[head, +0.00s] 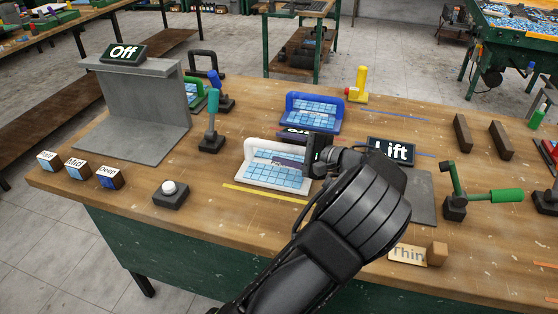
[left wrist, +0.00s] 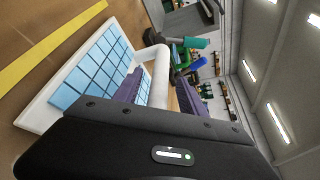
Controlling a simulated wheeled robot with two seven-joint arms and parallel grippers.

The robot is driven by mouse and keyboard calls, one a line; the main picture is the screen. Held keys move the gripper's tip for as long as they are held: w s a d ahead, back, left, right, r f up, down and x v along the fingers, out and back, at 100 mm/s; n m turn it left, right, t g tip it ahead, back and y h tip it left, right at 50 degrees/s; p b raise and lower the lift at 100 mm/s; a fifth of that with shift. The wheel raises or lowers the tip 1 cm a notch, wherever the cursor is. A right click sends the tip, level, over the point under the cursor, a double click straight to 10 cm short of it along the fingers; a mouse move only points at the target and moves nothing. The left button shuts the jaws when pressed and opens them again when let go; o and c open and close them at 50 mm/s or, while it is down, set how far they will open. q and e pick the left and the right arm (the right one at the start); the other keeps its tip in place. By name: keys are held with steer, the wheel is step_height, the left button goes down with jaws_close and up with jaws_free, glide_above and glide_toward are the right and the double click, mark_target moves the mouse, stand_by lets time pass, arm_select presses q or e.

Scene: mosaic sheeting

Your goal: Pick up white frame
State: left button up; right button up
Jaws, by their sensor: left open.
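The white frame (head: 256,146) holds light blue tiles and sits on the wooden bench, left of my left gripper in the head view. In the left wrist view its raised white bar (left wrist: 160,66) and tiled base fill the left and middle. My left gripper (left wrist: 160,94) is open, with one purple finger on each side of the white bar. I cannot tell whether the fingers touch it. In the head view the left gripper (head: 288,161) reaches in from the right and covers part of the frame. My right gripper is not in view.
A blue frame (head: 331,101) stands just behind. A yellow strip (head: 265,194) lies in front. A teal-handled lever (head: 212,105), a push button (head: 170,192) and a grey stand (head: 140,100) are left. A Lift sign (head: 391,151) and green crank (head: 490,195) are right.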

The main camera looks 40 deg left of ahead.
arm_select(q)
steer(key=shift+c, duration=0.4)
jaws_close()
stand_by(0.5)
stand_by(0.9)
